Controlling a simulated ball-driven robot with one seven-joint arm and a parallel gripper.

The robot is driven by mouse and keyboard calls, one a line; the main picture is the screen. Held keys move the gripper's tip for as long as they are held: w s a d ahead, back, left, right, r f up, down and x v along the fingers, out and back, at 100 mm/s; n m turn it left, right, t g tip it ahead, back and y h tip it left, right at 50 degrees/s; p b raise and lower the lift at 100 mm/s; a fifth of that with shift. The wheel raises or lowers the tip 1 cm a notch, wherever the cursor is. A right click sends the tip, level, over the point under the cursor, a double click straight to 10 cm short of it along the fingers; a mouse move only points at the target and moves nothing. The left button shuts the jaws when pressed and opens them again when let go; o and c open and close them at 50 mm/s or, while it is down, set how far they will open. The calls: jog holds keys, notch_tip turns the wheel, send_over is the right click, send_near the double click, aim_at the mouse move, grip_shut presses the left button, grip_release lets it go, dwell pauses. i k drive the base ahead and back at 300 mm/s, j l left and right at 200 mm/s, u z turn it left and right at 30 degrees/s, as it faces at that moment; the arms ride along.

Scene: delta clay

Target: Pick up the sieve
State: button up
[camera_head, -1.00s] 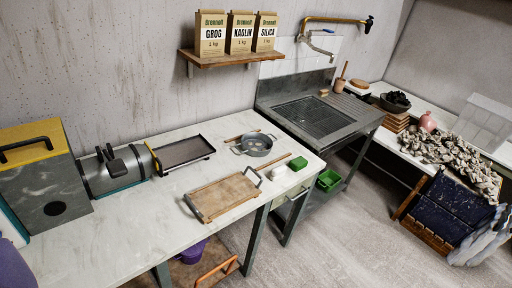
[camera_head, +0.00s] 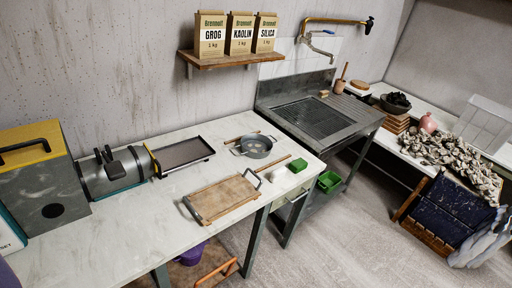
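A round grey metal vessel (camera_head: 257,146) with small side handles sits on the pale worktop, near its right end by the sink. It is the likeliest sieve, but I cannot make out a mesh from here. A thin wooden stick (camera_head: 241,138) lies just behind it. A wooden board with metal handles (camera_head: 222,198) lies in front of it, apart from it. My gripper is not in view.
The worktop (camera_head: 110,235) is bare at front left. A dark tray (camera_head: 183,154), a grey cylindrical machine (camera_head: 115,172) and a yellow-topped box (camera_head: 42,180) line the back. A green block (camera_head: 298,165) lies right of the vessel. A shelf with bags (camera_head: 230,57) hangs above.

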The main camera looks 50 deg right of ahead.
aim_at(254, 146)
jog(key=i+l, duration=0.25)
jog(key=l, duration=0.3)
jog(key=i+l+u, duration=0.1)
jog(key=l, duration=0.4)
jog(key=i+l, duration=0.3)
jog(key=l, duration=0.25)
jog(key=i+l+u, duration=0.1)
jog(key=l, duration=0.45)
jog(key=i+l, duration=0.3)
jog(key=l, duration=0.3)
jog(key=i+l+u, duration=0.1)
jog(key=l, duration=0.45)
jog(key=i+l, duration=0.25)
jog(key=l, duration=0.35)
jog(key=i+l, duration=0.2)
jog(key=l, duration=0.35)
jog(key=u, duration=0.05)
